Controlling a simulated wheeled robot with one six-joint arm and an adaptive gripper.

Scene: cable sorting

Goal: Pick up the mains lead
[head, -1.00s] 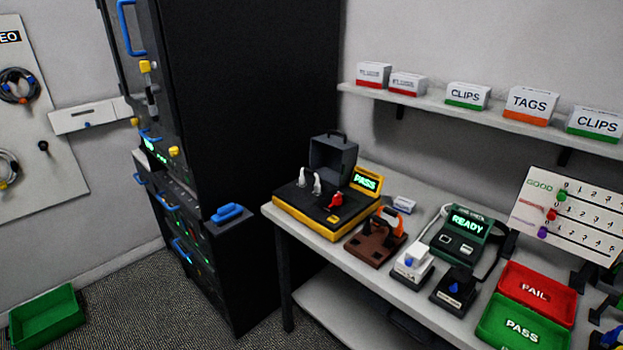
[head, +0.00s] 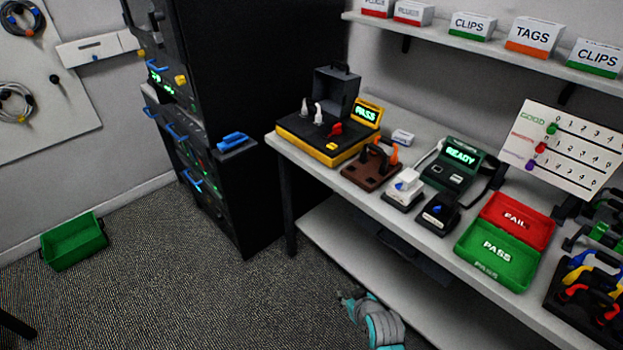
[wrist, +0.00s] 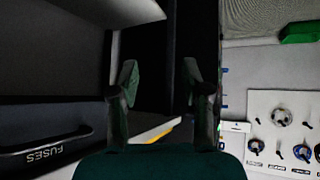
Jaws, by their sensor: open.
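No cable in view is clearly marked as the mains lead, so I cannot tell which one it is. A dark coiled cable (head: 22,18) and a pale coiled cable (head: 14,103) hang on the wall board at the left of the head view. Several coils, such as a pale one (wrist: 282,117), also hang on the board in the wrist view. My gripper (wrist: 160,72) is open and empty, its two fingers apart. In the head view part of my arm shows low in front of the bench, far from the wall board.
A tall black cabinet (head: 250,80) with blue handles stands between the wall board and the bench (head: 402,218). The bench holds testers and the green PASS tray (head: 497,250). A green crate (head: 75,240) is on the floor at left. The carpet (head: 190,300) between is clear.

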